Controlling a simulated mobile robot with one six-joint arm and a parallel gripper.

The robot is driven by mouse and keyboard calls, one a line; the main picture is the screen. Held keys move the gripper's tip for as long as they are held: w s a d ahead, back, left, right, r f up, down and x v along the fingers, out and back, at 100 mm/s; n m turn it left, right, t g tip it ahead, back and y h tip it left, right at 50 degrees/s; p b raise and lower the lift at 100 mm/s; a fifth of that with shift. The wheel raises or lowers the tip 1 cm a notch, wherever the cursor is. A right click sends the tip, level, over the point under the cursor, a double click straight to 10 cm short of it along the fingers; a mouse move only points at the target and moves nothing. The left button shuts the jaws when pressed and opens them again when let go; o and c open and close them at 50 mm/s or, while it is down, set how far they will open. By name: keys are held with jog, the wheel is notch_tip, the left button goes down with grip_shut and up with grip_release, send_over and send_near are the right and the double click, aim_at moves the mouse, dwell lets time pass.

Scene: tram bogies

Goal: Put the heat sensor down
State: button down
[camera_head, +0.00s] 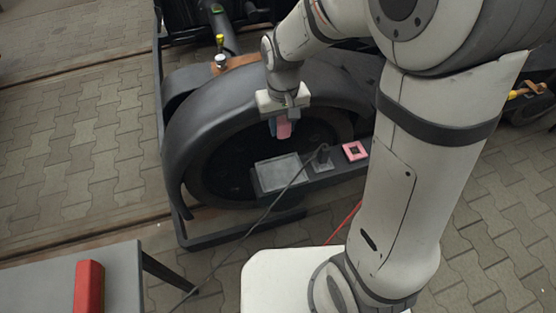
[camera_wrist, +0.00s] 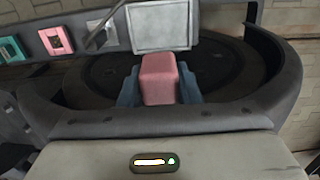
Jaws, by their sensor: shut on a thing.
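My gripper (camera_head: 279,124) is shut on a pink block, which I take to be the heat sensor (camera_head: 284,130). In the wrist view the heat sensor (camera_wrist: 159,79) sits between the two blue-grey fingers of my gripper (camera_wrist: 160,90). It is held in front of the dark wheel (camera_head: 225,150), apart from the ledge below. On the ledge are a light grey square plate (camera_head: 279,172) and a pink square frame (camera_head: 355,151). The wrist view also shows the plate (camera_wrist: 160,25), the pink frame (camera_wrist: 55,40) and a teal frame (camera_wrist: 11,48).
The bogie's dark frame (camera_head: 184,226) surrounds the wheel. A grey table (camera_head: 122,275) with a red box (camera_head: 89,287) stands at the lower left. The paving at the left is clear.

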notch_tip(320, 180, down, 18)
jog(key=b, duration=0.6)
jog(key=shift+a, duration=0.1)
jog(key=shift+f, duration=0.1)
jog(key=c, duration=1.1)
grip_release()
jog(key=shift+o, duration=0.2)
notch_tip(320, 180, up, 12)
jog(key=p, duration=0.4)
jog(key=s+d+r+m+t, duration=0.1)
jog(key=s+d+r+m, duration=0.2)
jog(key=s+d+r, duration=0.8)
jog(key=shift+s+d, duration=0.55)
jog(key=shift+s, duration=0.1)
